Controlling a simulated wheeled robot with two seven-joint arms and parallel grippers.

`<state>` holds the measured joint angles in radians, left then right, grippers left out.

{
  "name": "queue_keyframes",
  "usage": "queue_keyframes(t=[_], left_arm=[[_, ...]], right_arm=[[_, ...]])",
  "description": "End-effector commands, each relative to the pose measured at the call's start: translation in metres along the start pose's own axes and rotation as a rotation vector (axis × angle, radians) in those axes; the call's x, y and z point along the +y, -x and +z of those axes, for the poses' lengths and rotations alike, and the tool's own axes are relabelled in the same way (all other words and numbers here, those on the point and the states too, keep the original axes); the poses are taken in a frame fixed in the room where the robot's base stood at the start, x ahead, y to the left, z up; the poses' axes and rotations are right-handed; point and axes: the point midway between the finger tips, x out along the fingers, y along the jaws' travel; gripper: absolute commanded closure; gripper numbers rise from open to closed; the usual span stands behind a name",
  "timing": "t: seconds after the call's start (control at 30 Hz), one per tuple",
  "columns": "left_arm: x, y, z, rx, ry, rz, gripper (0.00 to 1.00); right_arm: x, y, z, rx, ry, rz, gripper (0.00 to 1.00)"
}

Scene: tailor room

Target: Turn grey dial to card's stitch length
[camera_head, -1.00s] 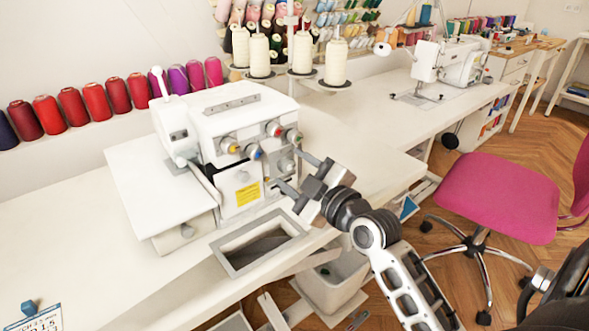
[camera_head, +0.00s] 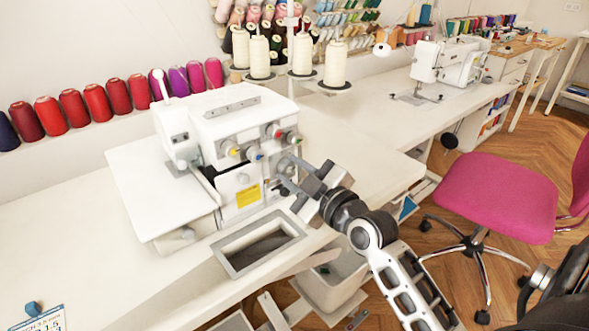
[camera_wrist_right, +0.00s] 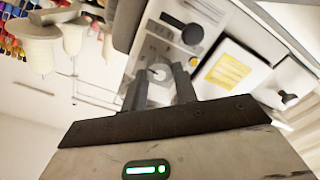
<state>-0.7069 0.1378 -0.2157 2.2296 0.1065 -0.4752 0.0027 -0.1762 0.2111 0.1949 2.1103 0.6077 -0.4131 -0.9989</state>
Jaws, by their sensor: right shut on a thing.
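The white serger (camera_head: 235,135) stands on the table with coloured knobs on its front. The grey dial (camera_head: 285,165) is low on the right of its front; it also shows in the right wrist view (camera_wrist_right: 159,73), round and pale grey. My right gripper (camera_head: 288,177) is shut on the dial, one finger on each side (camera_wrist_right: 159,85). The dial's marks are too small to read. A white card (camera_head: 42,321) with a blue clip lies at the lower left, partly cut off; its print is too small to read surely. My left gripper is out of view.
A rectangular grey-rimmed opening (camera_head: 230,266) is in the table in front of the serger. Cream thread cones (camera_head: 335,62) stand behind it, and red and purple spools (camera_head: 97,102) line the ledge. A pink chair (camera_head: 497,197) stands at the right. The left tabletop is clear.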

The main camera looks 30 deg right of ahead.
Motion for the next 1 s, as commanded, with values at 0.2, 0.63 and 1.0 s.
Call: queue_keyframes(t=[0.2,0.63,1.0], left_arm=[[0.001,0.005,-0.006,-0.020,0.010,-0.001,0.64],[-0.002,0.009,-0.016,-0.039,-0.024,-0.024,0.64],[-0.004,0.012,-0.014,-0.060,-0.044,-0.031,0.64]], right_arm=[[0.001,0.000,-0.003,-0.003,-0.168,-0.005,0.94],[0.002,0.000,-0.002,-0.002,-0.508,-0.002,0.94],[0.001,0.000,0.000,-0.001,-0.658,-0.002,0.94]])
